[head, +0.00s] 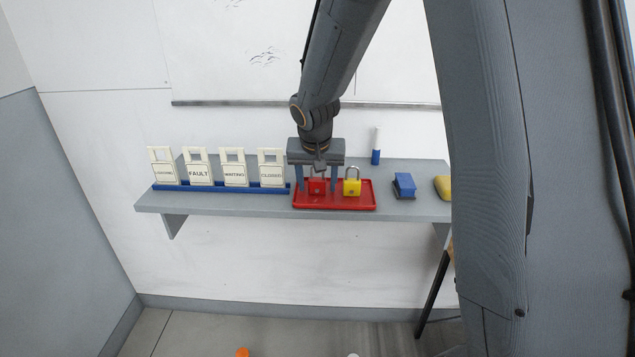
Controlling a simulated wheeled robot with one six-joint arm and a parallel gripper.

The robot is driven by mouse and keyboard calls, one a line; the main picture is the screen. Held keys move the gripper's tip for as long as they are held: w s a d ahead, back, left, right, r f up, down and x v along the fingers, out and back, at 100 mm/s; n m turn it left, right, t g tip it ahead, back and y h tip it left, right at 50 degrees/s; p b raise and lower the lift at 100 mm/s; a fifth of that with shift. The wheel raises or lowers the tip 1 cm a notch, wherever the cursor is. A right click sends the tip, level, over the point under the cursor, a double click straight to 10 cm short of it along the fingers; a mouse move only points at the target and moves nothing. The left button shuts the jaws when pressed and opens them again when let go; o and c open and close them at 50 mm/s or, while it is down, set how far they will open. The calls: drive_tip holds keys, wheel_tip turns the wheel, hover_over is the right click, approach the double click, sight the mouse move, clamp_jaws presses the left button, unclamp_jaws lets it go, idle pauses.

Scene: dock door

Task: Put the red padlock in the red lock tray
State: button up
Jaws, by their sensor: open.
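The red padlock (317,187) is in the red lock tray (334,207), at its left part; its shackle is partly hidden by my gripper. A yellow padlock (352,187) stands in the same tray to the right, shackle up. My gripper (317,188) points down over the tray, open, with one finger on the left and one on the right of the red padlock. I cannot tell whether the fingers touch it.
The grey shelf (240,203) holds a blue rack (222,187) of several white signs left of the tray. A blue marker (376,147) stands behind the tray. A blue eraser (404,185) and a yellow object (443,188) are to the right.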

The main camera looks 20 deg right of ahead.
drive_tip(key=shift+r, duration=0.45)
drive_tip(key=b+v, duration=0.2)
drive_tip(key=v, duration=0.9)
drive_tip(key=s+d+f+n+g, duration=0.1)
drive_tip(key=s+f, duration=0.6)
drive_tip(key=s, duration=0.3)
drive_tip(key=s+f+n+g+y, duration=0.1)
drive_tip(key=s+f+n+g, duration=0.1)
drive_tip(key=s+f, duration=0.6)
drive_tip(key=s, duration=0.3)
drive_tip(key=shift+s+d+n, duration=0.25)
drive_tip(key=shift+d+n, duration=0.05)
drive_tip(key=shift+d, duration=0.1)
